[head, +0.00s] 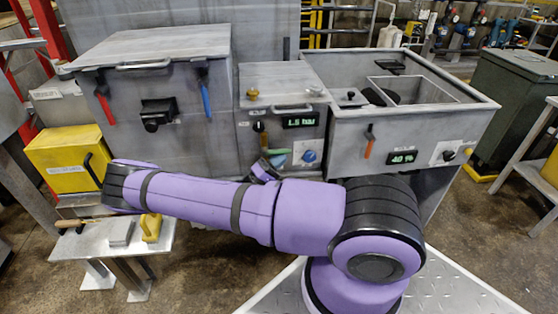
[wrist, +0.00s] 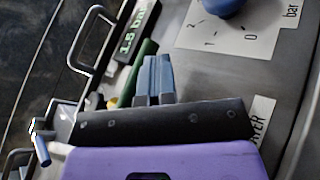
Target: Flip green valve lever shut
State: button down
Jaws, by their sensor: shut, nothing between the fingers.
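The green valve lever (head: 281,151) sticks out nearly level from the front of the middle unit, below the pressure display, in the head view. In the wrist view the lever (wrist: 146,50) is a dark green bar just left of my fingers, partly hidden by them. My gripper (wrist: 157,62) is shut and empty, its grey-blue fingers side by side. In the head view my gripper (head: 274,165) is small and partly hidden by my arm, just below the lever. I cannot tell whether fingers and lever touch.
The display (head: 299,121) reads 1.5 bar. A blue knob (head: 309,156) on a dial plate sits right of the lever, close to my gripper. A bar handle (wrist: 88,38) juts out in the wrist view. A low bench (head: 93,238) stands at left.

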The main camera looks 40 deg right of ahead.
dwell(0.5)
jog(key=w+a+f, duration=0.1)
jog(key=w+a, duration=0.1)
jog(key=a, duration=0.5)
jog(key=w+a+f, duration=0.1)
jog(key=w+a, duration=0.1)
jog(key=a, duration=0.6)
jog(key=shift+a+f, duration=0.3)
jog(key=shift+f, duration=0.1)
